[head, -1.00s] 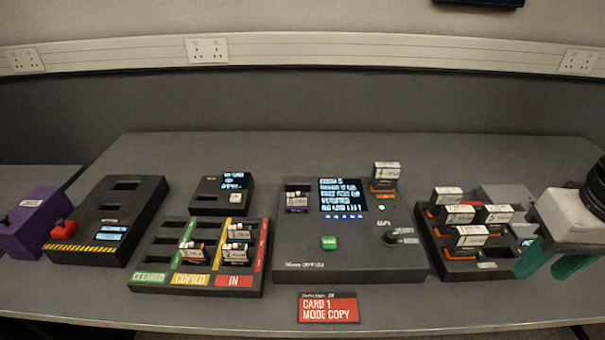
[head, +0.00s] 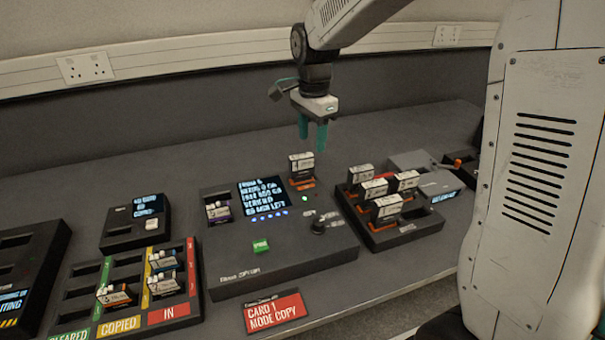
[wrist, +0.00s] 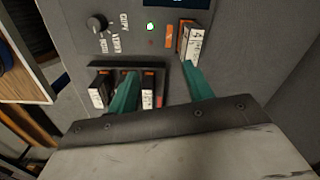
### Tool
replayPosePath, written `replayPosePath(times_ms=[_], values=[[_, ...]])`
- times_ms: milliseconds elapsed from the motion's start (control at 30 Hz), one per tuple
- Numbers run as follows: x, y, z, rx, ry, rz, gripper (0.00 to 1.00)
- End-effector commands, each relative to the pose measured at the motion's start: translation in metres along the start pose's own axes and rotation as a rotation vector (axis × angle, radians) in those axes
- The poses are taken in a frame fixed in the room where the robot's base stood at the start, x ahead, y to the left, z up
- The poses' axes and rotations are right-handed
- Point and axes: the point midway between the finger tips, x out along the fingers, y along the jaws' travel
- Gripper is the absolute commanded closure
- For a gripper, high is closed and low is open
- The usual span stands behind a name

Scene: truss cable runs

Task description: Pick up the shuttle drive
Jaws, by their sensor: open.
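An upright drive (head: 301,163) with a white label stands in an orange-rimmed slot at the back right of the black copy console (head: 290,262). I take it as the shuttle drive, though its label is too small to read. My gripper (head: 312,138) is open and empty, pointing down above and slightly right of that drive, apart from it in the head view. In the wrist view the same drive (wrist: 188,42) shows just beyond the right fingertip, not between the fingers.
A rack (head: 407,237) of several similar upright drives stands right of the console. A purple-marked drive (head: 218,211) sits in the console's left slot. A sorting tray (head: 181,310) with several drives lies to the left. A grey box (head: 431,182) stands behind the rack.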

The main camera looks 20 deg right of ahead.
Motion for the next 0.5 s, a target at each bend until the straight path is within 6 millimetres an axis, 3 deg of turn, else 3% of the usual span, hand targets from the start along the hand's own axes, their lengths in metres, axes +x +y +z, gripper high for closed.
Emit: replayPosePath(times_ms=[100, 200, 500], values=[[0.031, -0.033, -0.005, 0.143, -0.003, 0.015, 0.49], [0.047, -0.048, -0.007, 0.222, -0.003, 0.019, 0.49], [0.079, -0.057, -0.009, 0.278, -0.002, 0.023, 0.49]])
